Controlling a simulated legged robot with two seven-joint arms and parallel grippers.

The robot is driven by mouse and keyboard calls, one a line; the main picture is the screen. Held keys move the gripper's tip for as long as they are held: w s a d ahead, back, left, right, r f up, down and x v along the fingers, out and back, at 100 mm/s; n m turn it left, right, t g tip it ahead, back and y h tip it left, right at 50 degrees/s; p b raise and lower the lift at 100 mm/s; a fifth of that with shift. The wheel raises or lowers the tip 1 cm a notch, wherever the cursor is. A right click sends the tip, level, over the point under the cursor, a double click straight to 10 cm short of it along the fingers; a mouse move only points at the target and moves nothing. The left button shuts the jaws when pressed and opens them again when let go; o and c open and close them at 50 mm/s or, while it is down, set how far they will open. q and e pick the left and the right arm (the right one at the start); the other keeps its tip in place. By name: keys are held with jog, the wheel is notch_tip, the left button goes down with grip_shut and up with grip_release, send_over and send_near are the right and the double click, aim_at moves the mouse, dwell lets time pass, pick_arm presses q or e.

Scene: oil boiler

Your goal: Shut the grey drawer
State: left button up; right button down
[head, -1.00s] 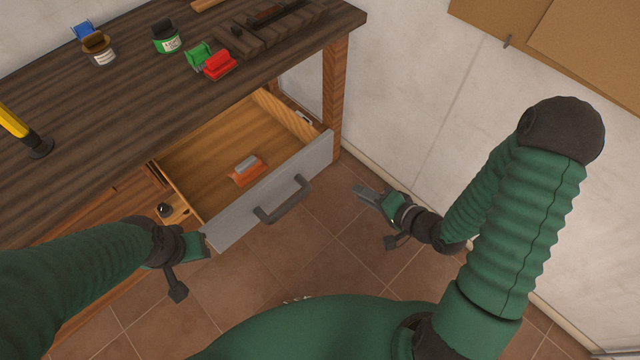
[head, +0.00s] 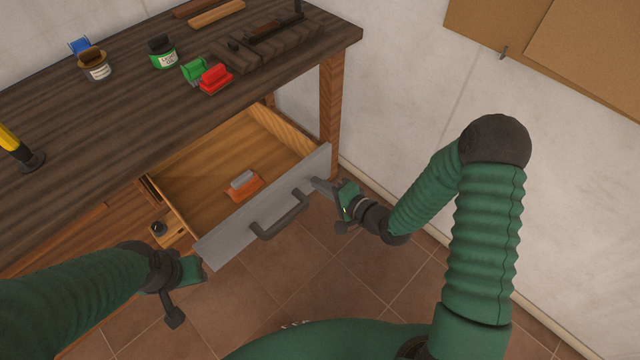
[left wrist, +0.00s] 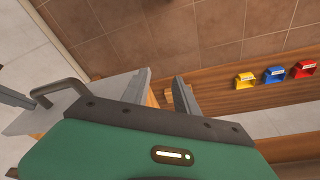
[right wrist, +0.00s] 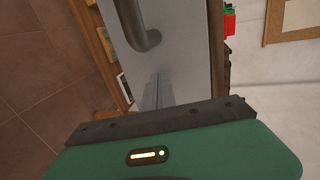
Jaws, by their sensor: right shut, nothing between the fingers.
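The grey drawer (head: 228,237) stands pulled out from under the workbench, its dark handle (head: 282,217) across the grey front. The front also shows in the left wrist view (left wrist: 90,97) and, close up, in the right wrist view (right wrist: 182,55). My right gripper (head: 317,186) is shut and empty, its fingertips at the right part of the front, right of the handle; I cannot tell whether they touch. My left gripper (left wrist: 162,88) looks open and empty, near the drawer's left end; its fingers are largely hidden in the head view.
An orange and grey object (head: 243,184) lies inside the drawer. The bench top (head: 90,120) holds jars, red (head: 214,79) and green clips and a wooden rack. A bench leg (head: 330,110) stands right of the drawer. The tiled floor in front is free.

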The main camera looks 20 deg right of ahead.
pick_arm(q)
jog(key=shift+a, duration=0.3)
pick_arm(e)
jog(key=shift+w+a, duration=0.1)
jog(key=shift+a, duration=0.2)
pick_arm(q)
jog(key=shift+d, duration=0.1)
pick_arm(e)
jog(key=shift+d, duration=0.1)
